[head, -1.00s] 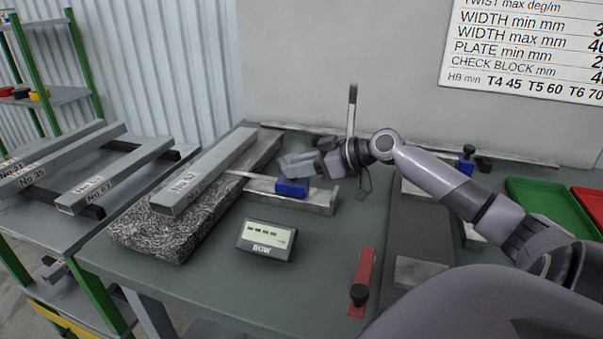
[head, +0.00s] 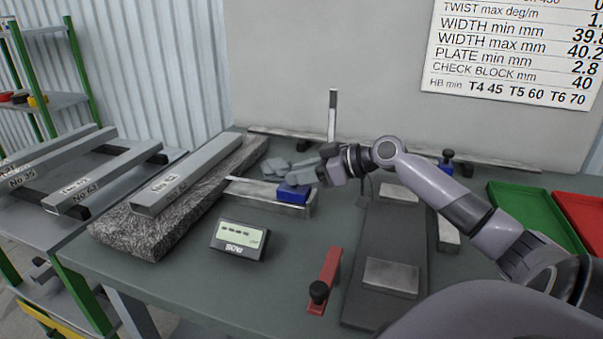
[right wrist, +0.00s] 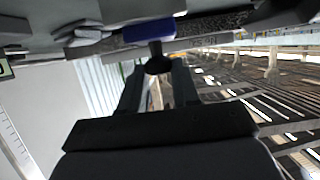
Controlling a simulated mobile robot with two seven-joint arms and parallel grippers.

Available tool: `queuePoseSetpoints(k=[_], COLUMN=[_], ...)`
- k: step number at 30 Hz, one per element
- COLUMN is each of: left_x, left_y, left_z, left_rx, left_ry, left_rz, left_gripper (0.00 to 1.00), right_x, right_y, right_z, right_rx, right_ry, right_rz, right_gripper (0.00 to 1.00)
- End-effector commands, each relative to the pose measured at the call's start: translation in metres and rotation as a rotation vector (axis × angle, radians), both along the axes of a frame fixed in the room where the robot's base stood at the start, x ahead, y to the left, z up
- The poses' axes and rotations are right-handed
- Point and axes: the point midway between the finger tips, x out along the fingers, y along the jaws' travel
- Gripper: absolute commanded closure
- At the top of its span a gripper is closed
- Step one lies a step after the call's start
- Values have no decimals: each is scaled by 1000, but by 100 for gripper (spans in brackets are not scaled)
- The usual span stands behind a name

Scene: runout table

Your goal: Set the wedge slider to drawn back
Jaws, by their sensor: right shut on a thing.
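The wedge slider's blue block (head: 293,193) sits on a metal rail (head: 265,201) in the middle of the table. Its thin pale wedge (head: 240,184) lies along the rail and points left, with its tip apart from the steel bar. My right gripper (head: 307,177) is at the block from behind and right. In the right wrist view the blue block (right wrist: 150,32) shows at the top, and my right gripper (right wrist: 158,72) is shut on its dark knob (right wrist: 158,62). My left gripper is not in view.
A labelled steel bar (head: 188,172) lies on a rough stone block (head: 150,228) at left. A digital display (head: 240,240) stands in front of the rail. A red lever with a black knob (head: 325,280) is nearer. Green (head: 525,215) and red (head: 575,220) trays are at right.

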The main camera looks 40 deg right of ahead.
Motion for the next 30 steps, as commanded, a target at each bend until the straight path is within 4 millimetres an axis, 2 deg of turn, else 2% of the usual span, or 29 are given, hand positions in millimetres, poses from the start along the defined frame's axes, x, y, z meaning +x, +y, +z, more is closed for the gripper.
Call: queuePoseSetpoints(k=[2,3,5,6,17,30], left_x=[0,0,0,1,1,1], left_y=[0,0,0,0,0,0], left_z=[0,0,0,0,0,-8], left_rx=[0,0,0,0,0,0], left_ry=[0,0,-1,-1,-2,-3], left_rz=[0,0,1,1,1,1], left_gripper=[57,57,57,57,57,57], right_x=[-1,-1,-1,-1,-3,-38], right_y=[-1,-1,-1,-1,-2,-20], right_z=[-1,-1,-1,-1,-1,15], right_rx=[-3,-4,-3,-3,-2,-1], right_ry=[6,7,8,8,6,6], right_rz=[0,0,0,0,0,-1], right_gripper=[100,66,46,43,43,43])
